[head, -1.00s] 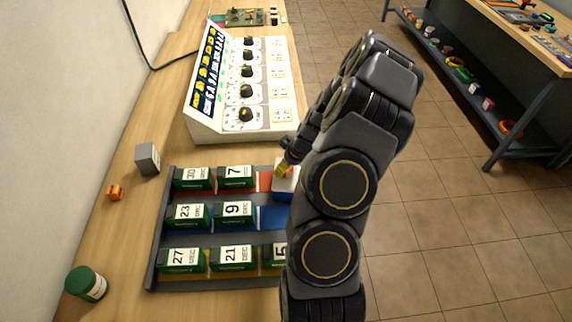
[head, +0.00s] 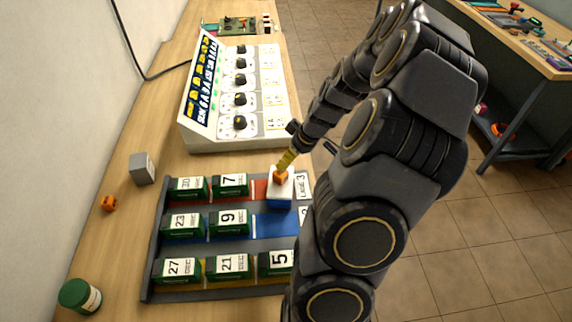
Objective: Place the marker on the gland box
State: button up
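My gripper (head: 285,163), with narrow yellow fingers, points down at the top of a white and blue box (head: 280,188) in the rack's right column. A small orange piece (head: 281,175) shows at the fingertips, at or just above the box top. I cannot tell whether it is a marker held between the fingers, or whether the fingers are closed. Another small orange block (head: 108,203) with a dark spot lies on the bench near the wall. A plain grey box (head: 142,168) stands behind it, apart from it. No readable label shows which box is the gland box.
A dark rack (head: 152,250) holds several green dated blocks (head: 228,223) in red, blue and yellow rows. A sloped panel with knobs (head: 238,95) stands behind it. A green jar (head: 80,296) is at the front left. Bare bench lies around the grey box.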

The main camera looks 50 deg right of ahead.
jog(key=s+a+r+n+g+y, duration=0.15)
jog(key=a+r, duration=0.35)
jog(key=a, duration=0.6)
jog(key=a+r+g, duration=0.2)
jog(key=a+r, duration=0.4)
jog(key=a, duration=0.5)
jog(key=s+a+r+m+g+h, duration=0.1)
jog(key=s+a+r+g, duration=0.1)
jog(key=s+a, duration=0.6)
jog(key=s+r, duration=0.1)
jog(key=s, duration=0.5)
jog(key=shift+g, duration=0.35)
